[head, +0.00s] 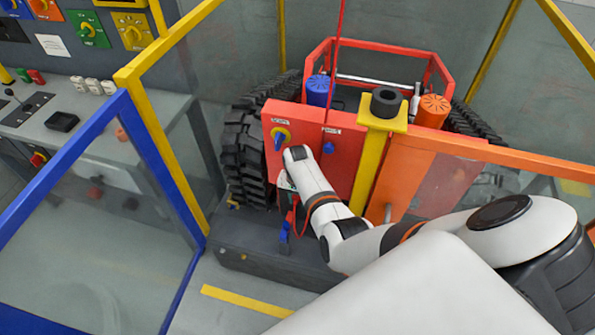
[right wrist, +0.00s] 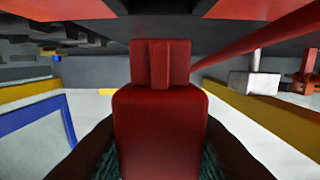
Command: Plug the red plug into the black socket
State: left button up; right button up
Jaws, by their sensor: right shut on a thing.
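The red plug (right wrist: 160,130) fills the middle of the right wrist view, with a ribbed narrower end pointing away from the camera. My right gripper (head: 286,181) is shut on it, with dark pads on both sides. In the head view the gripper is low in front of the red carrier's front panel (head: 335,150), mostly hidden by my wrist, and the plug cannot be made out. A red cable (head: 296,213) hangs beside the gripper. I cannot pick out the black socket for sure in either view. My left gripper is not in view.
A yellow post (head: 372,165) with a black ring (head: 386,101) stands to the right, next to an orange rail (head: 450,146). Blue and yellow rails (head: 160,120) and a control bench (head: 60,120) lie left.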

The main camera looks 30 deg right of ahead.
jog(key=shift+w+d+b, duration=0.35)
jog(key=shift+d, duration=0.05)
jog(key=shift+w+d, duration=0.2)
jog(key=shift+d, duration=0.1)
jog(key=shift+w+d+b, duration=0.25)
jog(key=shift+d+b, duration=0.05)
jog(key=shift+b, duration=0.2)
jog(key=shift+w+d+r, duration=0.2)
